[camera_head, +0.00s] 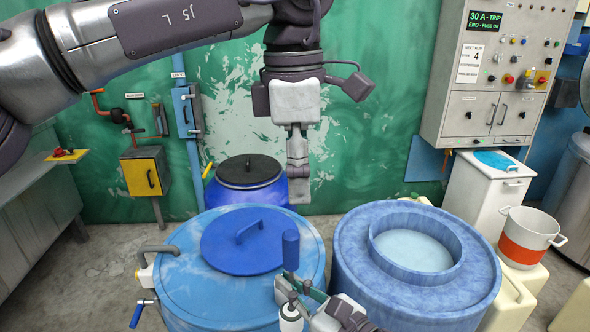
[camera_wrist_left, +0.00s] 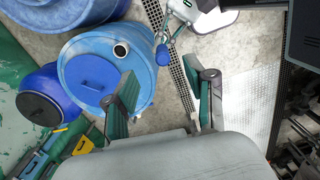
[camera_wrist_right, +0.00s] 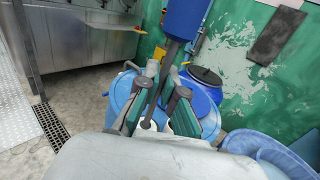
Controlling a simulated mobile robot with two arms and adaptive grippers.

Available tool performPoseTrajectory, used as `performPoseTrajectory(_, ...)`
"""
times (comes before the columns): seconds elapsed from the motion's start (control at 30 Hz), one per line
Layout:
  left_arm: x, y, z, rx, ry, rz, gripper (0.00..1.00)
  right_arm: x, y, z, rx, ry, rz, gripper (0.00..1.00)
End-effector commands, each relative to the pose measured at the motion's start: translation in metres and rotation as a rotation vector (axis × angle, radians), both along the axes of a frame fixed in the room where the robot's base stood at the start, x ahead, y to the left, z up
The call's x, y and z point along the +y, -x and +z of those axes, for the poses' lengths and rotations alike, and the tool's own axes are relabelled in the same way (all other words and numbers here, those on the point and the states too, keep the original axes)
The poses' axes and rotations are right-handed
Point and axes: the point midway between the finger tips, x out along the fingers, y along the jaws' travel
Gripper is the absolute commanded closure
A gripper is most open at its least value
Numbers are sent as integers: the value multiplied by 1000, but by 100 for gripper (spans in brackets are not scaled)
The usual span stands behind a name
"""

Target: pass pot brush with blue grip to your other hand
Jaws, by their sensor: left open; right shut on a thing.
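The pot brush has a blue grip (camera_head: 291,250) that stands upright above my right gripper (camera_head: 298,287). Its dark shaft runs down between the right fingers, which are shut on it. In the right wrist view the blue grip (camera_wrist_right: 187,18) rises at the top, above the fingers (camera_wrist_right: 160,85). A white part with a dark top (camera_head: 290,318) shows below, probably the brush's lower end. My left gripper (camera_head: 298,182) points down, open and empty, above and apart from the grip. In the left wrist view the grip (camera_wrist_left: 162,55) appears beyond and between the open fingers (camera_wrist_left: 165,85).
A blue drum with a lid (camera_head: 190,282) stands behind the brush. A lighter-rimmed blue vat (camera_head: 345,262) is at right, and a dark-lidded drum (camera_head: 250,190) behind. A control cabinet (camera_head: 480,120) hangs on the wall. A white and orange pot (camera_head: 530,232) stands far right.

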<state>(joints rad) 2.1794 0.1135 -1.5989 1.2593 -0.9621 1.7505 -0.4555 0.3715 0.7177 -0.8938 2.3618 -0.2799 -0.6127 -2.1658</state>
Motion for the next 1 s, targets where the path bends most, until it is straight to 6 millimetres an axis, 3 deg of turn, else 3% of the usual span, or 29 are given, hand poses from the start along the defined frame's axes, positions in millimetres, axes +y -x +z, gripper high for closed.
performPoseTrajectory(0.23,6,2,-14,-20,-54,-5,45,0,0,0,-1,-1,0,100)
performPoseTrajectory(0.7,6,2,-98,-19,-48,-3,45,0,0,0,-1,-1,0,100)
performPoseTrajectory(1.0,6,2,-116,-21,-46,-4,45,0,0,0,-1,-1,0,100)
